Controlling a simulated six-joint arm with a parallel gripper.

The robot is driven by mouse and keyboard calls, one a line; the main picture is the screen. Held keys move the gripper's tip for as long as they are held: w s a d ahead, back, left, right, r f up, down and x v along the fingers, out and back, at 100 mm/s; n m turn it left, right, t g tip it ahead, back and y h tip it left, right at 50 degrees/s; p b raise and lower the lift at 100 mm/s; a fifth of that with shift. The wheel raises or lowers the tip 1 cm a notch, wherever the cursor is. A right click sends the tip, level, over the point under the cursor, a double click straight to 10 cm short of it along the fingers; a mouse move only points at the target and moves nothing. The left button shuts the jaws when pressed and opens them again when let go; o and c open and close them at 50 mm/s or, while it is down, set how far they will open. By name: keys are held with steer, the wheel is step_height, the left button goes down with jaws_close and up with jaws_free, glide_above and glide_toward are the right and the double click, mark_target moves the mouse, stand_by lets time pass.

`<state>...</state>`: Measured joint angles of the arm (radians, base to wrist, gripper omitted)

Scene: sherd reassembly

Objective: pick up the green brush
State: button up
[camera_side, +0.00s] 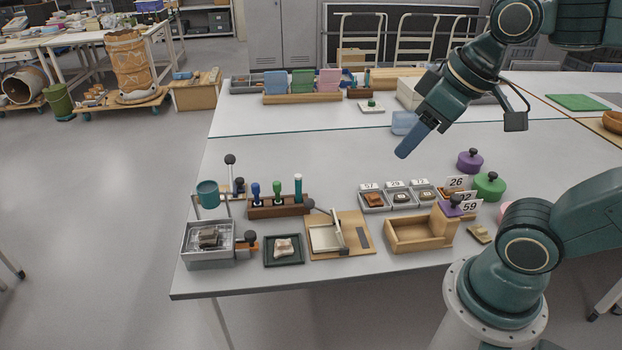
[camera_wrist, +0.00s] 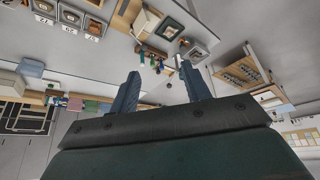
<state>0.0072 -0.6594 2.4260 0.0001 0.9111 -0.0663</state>
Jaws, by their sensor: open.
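A wooden rack (camera_side: 270,210) near the front left of the table holds upright tools. The green-handled brush (camera_side: 277,189) stands in its middle, between a blue-handled one (camera_side: 256,192) and a teal-and-white one (camera_side: 298,188). Their lower ends are hidden in the rack. My gripper (camera_side: 404,151) hangs above the table, well to the right of the rack and higher. In the wrist view my gripper (camera_wrist: 160,70) shows two blue fingers spread apart with nothing between them. The rack (camera_wrist: 152,52) appears small beyond the fingertips, and its tools are too small to tell apart surely.
A dark tray with a sherd (camera_side: 284,248), a wooden board with a hinged plate (camera_side: 338,233), and an open wooden box (camera_side: 417,235) stand near the front edge. Small numbered trays (camera_side: 400,199) lie right of the rack. The table's middle is clear.

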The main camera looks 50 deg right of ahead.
steer(key=w+d+r+n+g, duration=0.1)
steer(key=w+r+n+g, duration=0.15)
steer(key=w, duration=0.95)
steer(key=n+g, duration=0.3)
steer(key=n, duration=0.6)
glide_above(277, 182)
step_height(277, 182, down, 22)
steer(key=shift+w+a+f, duration=0.1)
steer(key=shift+f, duration=2)
steer(key=shift+a+f, duration=0.1)
steer(key=shift+f, duration=1.95)
steer(key=shift+f, duration=0.1)
steer(key=shift+d+f, duration=0.1)
steer(key=shift+f, duration=2.4)
